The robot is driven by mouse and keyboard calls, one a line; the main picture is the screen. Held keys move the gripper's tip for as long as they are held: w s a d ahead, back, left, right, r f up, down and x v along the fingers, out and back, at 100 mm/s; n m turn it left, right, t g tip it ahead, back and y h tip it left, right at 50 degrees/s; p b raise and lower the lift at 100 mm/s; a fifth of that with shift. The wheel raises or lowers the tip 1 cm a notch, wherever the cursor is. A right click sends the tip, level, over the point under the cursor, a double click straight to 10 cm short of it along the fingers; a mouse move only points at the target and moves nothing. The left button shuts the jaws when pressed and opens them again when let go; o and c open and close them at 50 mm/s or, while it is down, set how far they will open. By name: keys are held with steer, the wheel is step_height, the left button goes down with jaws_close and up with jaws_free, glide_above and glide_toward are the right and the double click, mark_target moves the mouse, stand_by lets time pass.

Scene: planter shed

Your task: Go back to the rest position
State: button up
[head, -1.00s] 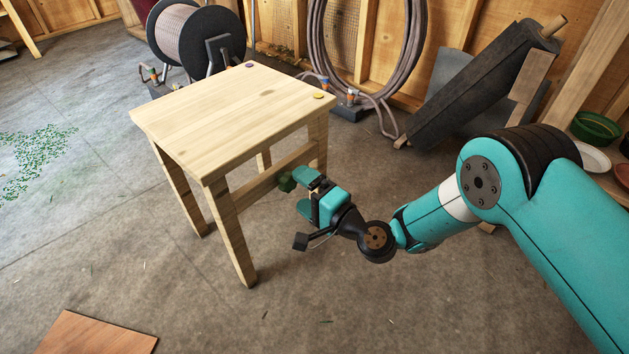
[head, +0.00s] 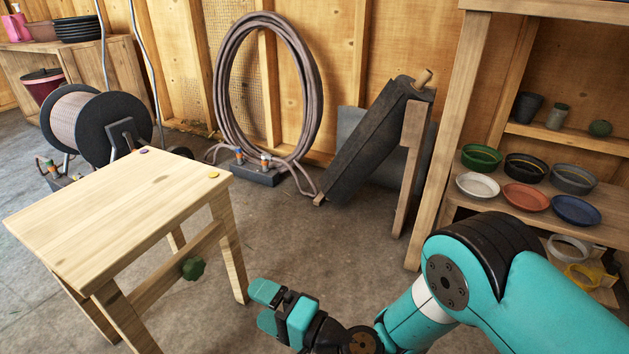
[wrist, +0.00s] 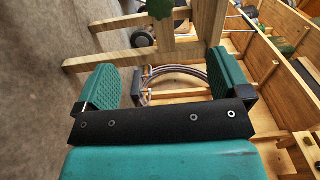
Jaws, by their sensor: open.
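My gripper (head: 266,307) is at the lower middle of the head view, to the right of the wooden table and apart from it. Its two teal fingers are spread with nothing between them. In the wrist view the jaws (wrist: 160,88) are also wide apart and empty. My teal arm reaches in from the lower right of the head view.
A pale wooden table (head: 110,215) stands at left, with a green knob (head: 193,268) on its side. A hose reel (head: 95,125), a coiled hose (head: 222,85) and a dark slanted roll (head: 375,145) stand behind. Shelves at right hold several saucers, including a white one (head: 478,186).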

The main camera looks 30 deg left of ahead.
steer(key=w+d+r+n+g+h+p, duration=0.15)
steer(key=d+r+n+p, duration=0.3)
steer(key=r, duration=0.85)
steer(key=w+d+r+n+g+h+p, duration=0.1)
steer(key=w+d+r+n+h+p, duration=0.35)
steer(key=r, duration=0.85)
steer(key=s+d+r+m+t+h+p, duration=0.1)
steer(key=s+d+r+h+p, duration=0.3)
steer(key=d, duration=0.6)
steer(key=s+d+r+h+p, duration=0.1)
steer(key=s+d+r, duration=0.4)
steer(key=d, duration=0.5)
steer(key=s+d+r+m+t+h+p, duration=0.1)
steer(key=s+d+r+h+p, duration=0.2)
steer(key=d+r, duration=0.5)
step_height(320, 180, up, 35)
steer(key=d+p, duration=0.1)
steer(key=p, duration=3.5)
steer(key=shift+w+d+f+p, duration=0.2)
steer(key=shift+w+d+p, duration=0.15)
steer(key=shift+d, duration=0.05)
